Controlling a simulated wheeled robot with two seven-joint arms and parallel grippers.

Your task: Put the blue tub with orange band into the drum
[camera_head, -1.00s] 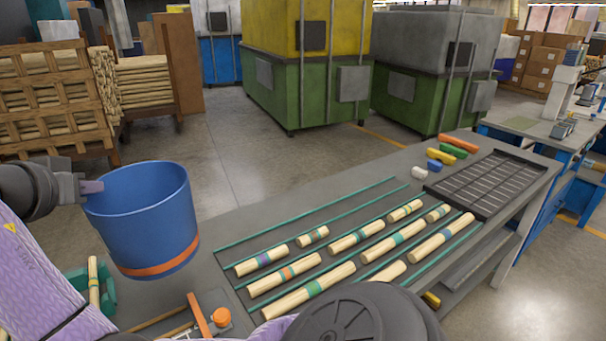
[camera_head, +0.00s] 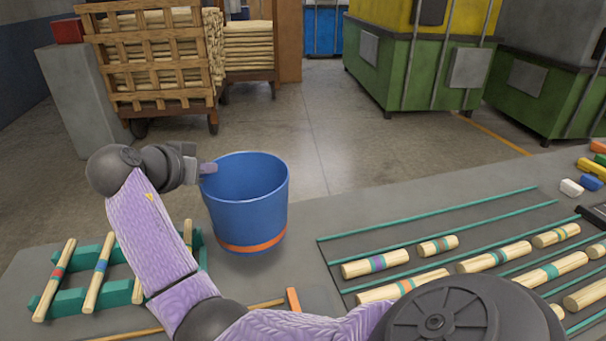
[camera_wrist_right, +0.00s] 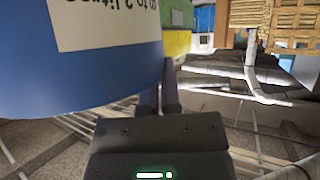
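The blue tub with an orange band (camera_head: 245,205) hangs upright over the back edge of the workbench in the head view, its inside looking empty. My right gripper (camera_head: 207,169) is shut on the tub's rim at its left side. In the right wrist view the tub (camera_wrist_right: 60,80) fills the upper left, with a white printed label upside down. The fingers of my right gripper (camera_wrist_right: 160,97) lie against the tub's wall there. I see no drum in either view. My left gripper is not in view.
Turned wooden pieces with coloured bands lie between green rails on the bench (camera_head: 290,215). A green rack (camera_head: 65,302) holds banded sticks at the left. Behind the bench are a grey pillar (camera_head: 80,100), a wooden crate (camera_head: 155,60), green-and-yellow bins (camera_head: 405,75) and open floor.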

